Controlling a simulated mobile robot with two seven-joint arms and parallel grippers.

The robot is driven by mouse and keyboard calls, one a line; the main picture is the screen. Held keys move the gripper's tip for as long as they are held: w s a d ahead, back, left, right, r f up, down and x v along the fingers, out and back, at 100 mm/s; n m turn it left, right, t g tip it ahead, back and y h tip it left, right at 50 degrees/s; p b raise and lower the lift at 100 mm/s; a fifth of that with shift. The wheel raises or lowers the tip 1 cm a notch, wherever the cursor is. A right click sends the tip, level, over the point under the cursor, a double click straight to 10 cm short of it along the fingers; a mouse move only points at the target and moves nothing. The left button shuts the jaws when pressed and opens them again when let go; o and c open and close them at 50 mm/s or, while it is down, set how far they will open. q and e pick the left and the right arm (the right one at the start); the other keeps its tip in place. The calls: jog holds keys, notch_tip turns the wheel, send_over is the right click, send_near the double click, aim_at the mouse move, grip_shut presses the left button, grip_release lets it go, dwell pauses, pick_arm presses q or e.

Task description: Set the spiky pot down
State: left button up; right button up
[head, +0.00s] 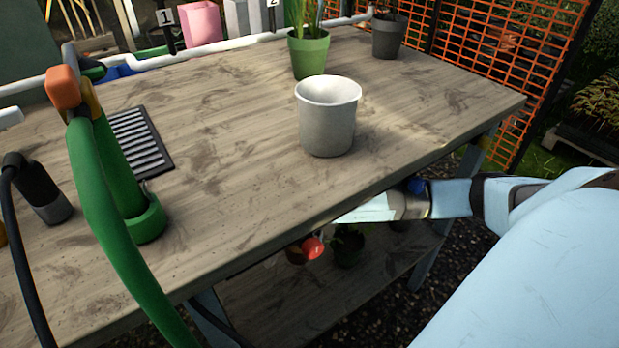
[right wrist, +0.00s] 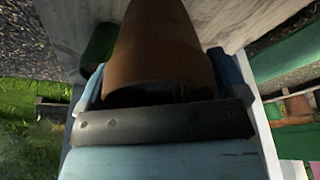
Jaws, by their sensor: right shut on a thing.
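My right gripper (right wrist: 160,75) is shut on a brown terracotta-coloured pot (right wrist: 165,40), which fills the middle of the right wrist view. Any plant in this pot is hidden, so I cannot tell whether it is the spiky pot. In the head view my right gripper (head: 370,212) reaches in from the right, low at the workbench's front edge, which partly hides it. The held pot is not clearly visible there. A green pot (head: 308,55) with long narrow leaves stands at the back of the workbench (head: 230,180). My left gripper is not in view.
A pale empty-looking pot (head: 327,125) stands on the workbench, with a dark grey pot (head: 389,38) behind. A black slatted tray (head: 140,140) and a green hose (head: 95,200) are at left. Several dim pots and a red round thing (head: 313,248) show above the lower shelf (head: 290,310).

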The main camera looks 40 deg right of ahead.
notch_tip(320, 180, down, 8)
jog(key=b, duration=0.3)
jog(key=shift+r, duration=0.1)
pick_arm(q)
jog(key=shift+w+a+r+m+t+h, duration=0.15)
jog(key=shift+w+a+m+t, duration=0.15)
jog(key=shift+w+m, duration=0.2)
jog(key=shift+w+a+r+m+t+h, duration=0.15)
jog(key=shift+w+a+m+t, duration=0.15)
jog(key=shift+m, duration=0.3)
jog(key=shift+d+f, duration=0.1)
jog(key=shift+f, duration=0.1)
